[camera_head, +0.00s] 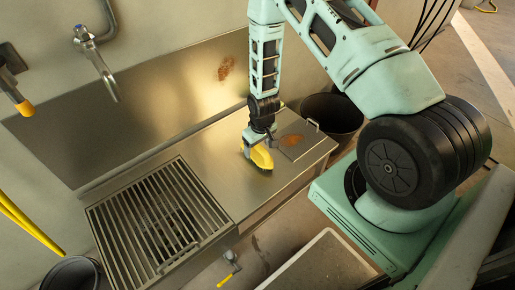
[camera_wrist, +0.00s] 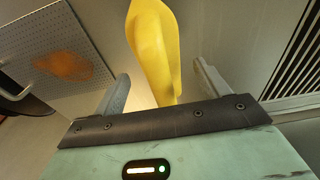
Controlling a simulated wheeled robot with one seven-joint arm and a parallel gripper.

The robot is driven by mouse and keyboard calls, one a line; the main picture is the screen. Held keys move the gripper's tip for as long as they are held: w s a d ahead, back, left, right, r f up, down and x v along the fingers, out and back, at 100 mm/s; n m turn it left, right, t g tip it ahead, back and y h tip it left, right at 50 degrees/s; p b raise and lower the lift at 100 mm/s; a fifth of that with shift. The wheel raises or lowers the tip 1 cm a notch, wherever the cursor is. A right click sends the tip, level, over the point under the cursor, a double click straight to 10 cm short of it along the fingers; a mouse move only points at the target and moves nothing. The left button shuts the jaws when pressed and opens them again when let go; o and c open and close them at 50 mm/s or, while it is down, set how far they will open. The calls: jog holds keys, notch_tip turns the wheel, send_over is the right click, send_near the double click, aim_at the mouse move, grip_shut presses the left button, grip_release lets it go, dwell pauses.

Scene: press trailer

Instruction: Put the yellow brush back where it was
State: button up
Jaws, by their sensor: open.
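The yellow brush (camera_head: 262,158) lies on the metal counter (camera_head: 205,160), directly under my gripper (camera_head: 252,140) in the head view. In the wrist view the yellow brush (camera_wrist: 152,50) stands between the two fingers of my gripper (camera_wrist: 158,88). The fingers are apart, with a visible gap on each side of the brush. The lower end of the brush is hidden behind the dark gripper plate.
A slatted grate (camera_head: 160,218) fills the counter's left part. A perforated panel with a brown stain (camera_head: 291,140) is to the right of the brush. A black bin (camera_head: 333,113) stands beyond the counter. A tap (camera_head: 98,62) hangs at the upper left.

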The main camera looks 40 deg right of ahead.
jog(key=r, duration=0.3)
jog(key=r+p, duration=0.1)
jog(key=r, duration=0.2)
jog(key=s+r+p, duration=0.1)
jog(key=r, duration=0.2)
jog(key=shift+a+r, duration=0.2)
jog(key=shift+r, duration=0.2)
jog(key=s+a+r+n+y, duration=0.1)
jog(key=s+a+r+n, duration=0.3)
jog(key=a+r, duration=1.25)
jog(key=s+a+r+n, duration=0.1)
jog(key=s+a+r, duration=0.1)
jog(key=s, duration=0.4)
jog(key=s+a+r+n+g, duration=0.1)
jog(key=s+a+r, duration=0.2)
jog(key=s+r, duration=0.2)
jog(key=s+a+r+n, duration=0.1)
jog(key=s+r, duration=0.3)
jog(key=s, duration=0.4)
jog(key=shift+a, duration=0.75)
notch_tip(320, 180, up, 23)
jog(key=p, duration=2.3)
